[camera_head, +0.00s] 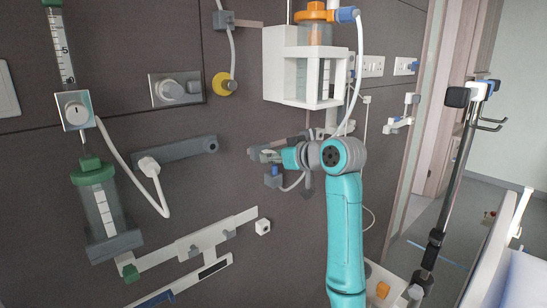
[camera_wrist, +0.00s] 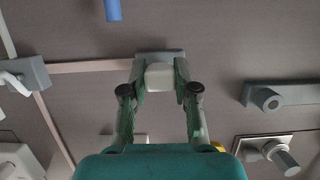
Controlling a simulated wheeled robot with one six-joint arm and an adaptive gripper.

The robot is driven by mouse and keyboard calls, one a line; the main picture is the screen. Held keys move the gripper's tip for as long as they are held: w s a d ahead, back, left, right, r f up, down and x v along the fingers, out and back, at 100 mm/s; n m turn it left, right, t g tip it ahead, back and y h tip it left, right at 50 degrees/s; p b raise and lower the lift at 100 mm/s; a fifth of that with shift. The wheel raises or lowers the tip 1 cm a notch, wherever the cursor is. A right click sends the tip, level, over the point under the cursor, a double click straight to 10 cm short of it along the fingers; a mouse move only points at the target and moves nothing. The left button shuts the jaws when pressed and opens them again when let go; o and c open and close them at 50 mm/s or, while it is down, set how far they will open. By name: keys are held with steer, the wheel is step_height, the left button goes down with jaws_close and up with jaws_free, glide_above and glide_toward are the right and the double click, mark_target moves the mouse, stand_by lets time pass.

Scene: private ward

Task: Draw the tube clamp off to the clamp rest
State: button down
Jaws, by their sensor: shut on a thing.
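My gripper (camera_head: 268,156) is at the wall in the head view, left of my teal arm and below the white-framed canister. In the wrist view my gripper (camera_wrist: 159,85) has its two green-padded fingers on either side of a pale block (camera_wrist: 159,76), shut on it. The block, which looks like the tube clamp, sits against a grey plate (camera_wrist: 160,56); I cannot tell whether they are joined. In the head view the fingers mostly hide it. A grey-and-blue fitting (camera_head: 273,179) is just below my gripper. I cannot tell for sure which part is the clamp rest.
The canister with an orange lid (camera_head: 313,12) hangs above, its white tube (camera_head: 358,70) running down behind my arm. A grey wall bar (camera_head: 178,150) is to the left. A pole (camera_head: 452,180) stands at right. A white rail (camera_head: 195,243) is lower left.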

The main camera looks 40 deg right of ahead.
steer(key=shift+w, duration=0.25)
steer(key=c, duration=0.8)
jaws_free()
steer(key=shift+s, duration=0.1)
steer(key=v, duration=1)
steer(key=f+v, duration=0.1)
steer(key=v, duration=0.4)
steer(key=shift+s, duration=0.55)
